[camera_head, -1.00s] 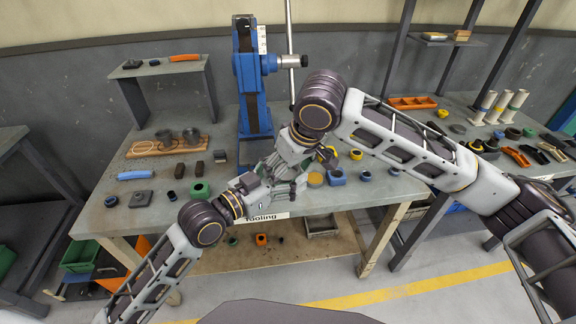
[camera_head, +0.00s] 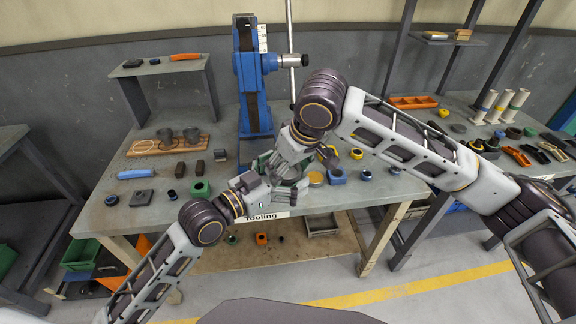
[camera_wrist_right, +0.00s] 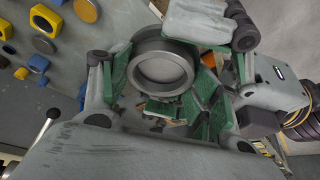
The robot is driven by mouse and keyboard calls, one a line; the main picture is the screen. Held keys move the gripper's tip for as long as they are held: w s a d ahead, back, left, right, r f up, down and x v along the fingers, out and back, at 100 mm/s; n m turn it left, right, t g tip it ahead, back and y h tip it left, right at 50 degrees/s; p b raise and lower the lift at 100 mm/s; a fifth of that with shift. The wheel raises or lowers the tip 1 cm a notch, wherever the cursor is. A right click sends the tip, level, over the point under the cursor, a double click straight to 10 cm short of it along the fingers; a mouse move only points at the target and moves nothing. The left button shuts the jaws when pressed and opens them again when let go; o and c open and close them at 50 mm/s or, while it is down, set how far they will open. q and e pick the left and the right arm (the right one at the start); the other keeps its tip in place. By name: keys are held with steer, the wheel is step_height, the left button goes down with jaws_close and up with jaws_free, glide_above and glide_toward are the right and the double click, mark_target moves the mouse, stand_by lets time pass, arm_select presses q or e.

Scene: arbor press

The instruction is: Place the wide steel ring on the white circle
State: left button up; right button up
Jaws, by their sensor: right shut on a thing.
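The wide steel ring (camera_wrist_right: 162,67) is a thick grey band with an open middle. In the right wrist view it sits between the green-padded fingers of my right gripper (camera_wrist_right: 165,85), which is shut on it. My left gripper (camera_wrist_right: 205,65) comes in from the right of that view, its fingers close beside the ring. Whether they touch it or how far they are open is unclear. In the head view my left gripper (camera_head: 285,188) and right gripper (camera_head: 283,170) meet over the front of the table and hide the ring mostly. I cannot clearly make out a white circle.
A blue arbor press (camera_head: 252,85) stands at the back of the table (camera_head: 150,225). A wooden board (camera_head: 145,147) with grey cups is at left. Blocks and a green part (camera_head: 200,188) lie left of the grippers; blue and yellow parts (camera_head: 337,177) lie right.

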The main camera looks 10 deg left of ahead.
arm_select(q)
step_height(320, 180, down, 28)
steer(key=s+r+g+y, duration=0.1)
steer(key=g+y, duration=0.3)
steer(key=y, duration=0.1)
steer(key=s+a+f+n+g+y, duration=0.15)
steer(key=a+f, duration=0.45)
steer(key=f, duration=0.7)
steer(key=s+a+f+n+g+y, duration=0.1)
steer(key=s+a+f+y, duration=0.15)
steer(key=a+f, duration=0.75)
steer(key=s+f+n+g+y, duration=0.1)
steer(key=s+f, duration=0.3)
steer(key=f, duration=0.3)
steer(key=s+f+n+g, duration=0.1)
steer(key=s+f, duration=0.3)
steer(key=f, duration=0.3)
steer(key=s+a+f+g, duration=0.1)
steer(key=s+f, duration=0.3)
steer(key=s, duration=0.5)
steer(key=s+a+f+g, duration=0.1)
steer(key=s+f, duration=0.4)
steer(key=s, duration=0.5)
steer(key=s+a+f+n+g+y, duration=0.1)
steer(key=s+f+g, duration=0.1)
steer(key=s+f, duration=0.3)
steer(key=s, duration=0.4)
steer(key=shift+s+a, duration=0.3)
